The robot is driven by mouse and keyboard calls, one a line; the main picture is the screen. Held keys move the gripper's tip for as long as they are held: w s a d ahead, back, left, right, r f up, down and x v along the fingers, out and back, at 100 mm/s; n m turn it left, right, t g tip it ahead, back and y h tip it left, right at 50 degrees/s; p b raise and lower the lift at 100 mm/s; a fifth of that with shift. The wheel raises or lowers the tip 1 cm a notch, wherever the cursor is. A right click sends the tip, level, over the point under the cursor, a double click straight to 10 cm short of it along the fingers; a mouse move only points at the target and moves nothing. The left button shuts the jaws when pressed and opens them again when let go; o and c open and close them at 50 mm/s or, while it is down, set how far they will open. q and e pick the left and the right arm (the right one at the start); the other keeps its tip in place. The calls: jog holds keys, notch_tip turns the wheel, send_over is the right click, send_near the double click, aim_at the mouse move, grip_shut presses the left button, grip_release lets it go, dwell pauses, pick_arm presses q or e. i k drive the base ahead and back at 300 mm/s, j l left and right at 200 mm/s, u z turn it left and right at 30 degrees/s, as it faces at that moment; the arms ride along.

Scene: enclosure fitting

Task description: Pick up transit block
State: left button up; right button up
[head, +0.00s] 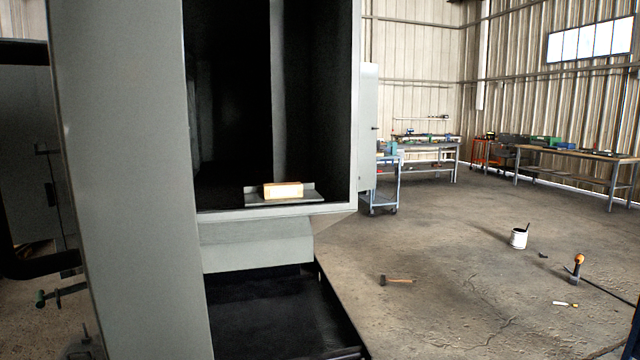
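A light wooden block, likely the transit block (283,190), sits on a thin grey tray or bracket (256,198) at the front lower edge of the tall grey enclosure's opening. Its front face is brightly lit. Neither of my grippers shows in the head view, so nothing is seen touching the block.
The grey enclosure (128,180) fills the left, with a dark interior and an open door (368,125) on its right. A hammer (397,281), a white can (518,239) and other tools lie on the concrete floor. A blue cart (384,183) and workbenches stand behind.

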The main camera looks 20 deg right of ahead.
aim_at(285, 190)
jog(key=i+l+z, duration=0.1)
jog(key=l+z, duration=0.2)
jog(key=l, duration=0.65)
jog(key=i+l, duration=0.2)
jog(key=l, duration=0.1)
